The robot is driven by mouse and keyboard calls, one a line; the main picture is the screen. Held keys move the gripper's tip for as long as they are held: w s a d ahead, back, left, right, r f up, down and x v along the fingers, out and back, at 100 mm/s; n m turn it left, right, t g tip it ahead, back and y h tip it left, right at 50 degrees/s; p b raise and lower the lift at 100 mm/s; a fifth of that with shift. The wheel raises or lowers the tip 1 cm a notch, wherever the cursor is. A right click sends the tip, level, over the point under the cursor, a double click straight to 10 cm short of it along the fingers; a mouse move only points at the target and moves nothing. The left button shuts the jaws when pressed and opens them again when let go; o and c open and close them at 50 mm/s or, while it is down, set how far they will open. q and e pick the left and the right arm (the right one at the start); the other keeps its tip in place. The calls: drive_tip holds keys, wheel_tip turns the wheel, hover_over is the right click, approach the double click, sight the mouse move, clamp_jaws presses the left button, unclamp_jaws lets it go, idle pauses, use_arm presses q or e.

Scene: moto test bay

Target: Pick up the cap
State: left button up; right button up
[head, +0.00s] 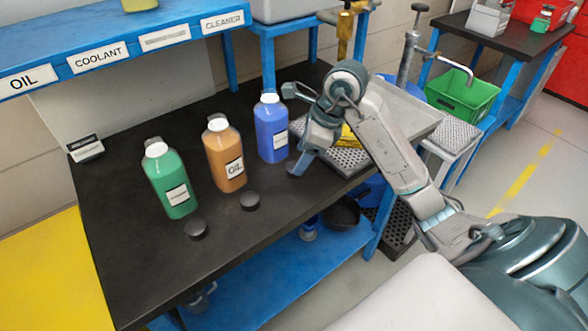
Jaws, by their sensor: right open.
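Three dark round caps lie on the black bench top in front of the bottles: one cap (196,230) by the green bottle (170,181), one cap (250,201) by the orange OIL bottle (225,154), and one cap (292,168) by the blue bottle (270,129). My right gripper (302,164) points down at the cap by the blue bottle, its fingertips right beside or over it. It is open, and part of that cap is hidden behind the fingers. I cannot tell whether they touch it. My left gripper is not in view.
The bottles stand upright behind the caps. A blue shelf (120,50) labelled OIL, COOLANT and CLEANER hangs above at the left. A perforated tray (345,160) lies right of the gripper. The front left of the bench (130,270) is clear. A green crate (463,95) stands farther right.

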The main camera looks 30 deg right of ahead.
drive_tip(key=x, duration=0.2)
drive_tip(key=shift+w+a+f, duration=0.1)
drive_tip(key=shift+a+f, duration=0.05)
drive_tip(key=shift+f, duration=0.2)
drive_tip(key=shift+w+a+f+b, duration=0.1)
drive_tip(key=shift+w+f+b, duration=0.05)
drive_tip(key=shift+f+b, duration=0.2)
drive_tip(key=c, duration=1)
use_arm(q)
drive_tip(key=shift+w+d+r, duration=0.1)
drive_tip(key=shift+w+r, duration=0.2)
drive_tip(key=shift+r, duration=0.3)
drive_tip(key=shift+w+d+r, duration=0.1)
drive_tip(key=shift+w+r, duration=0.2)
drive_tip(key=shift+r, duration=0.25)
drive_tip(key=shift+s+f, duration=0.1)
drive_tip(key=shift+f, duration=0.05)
use_arm(e)
drive_tip(key=shift+r, duration=0.1)
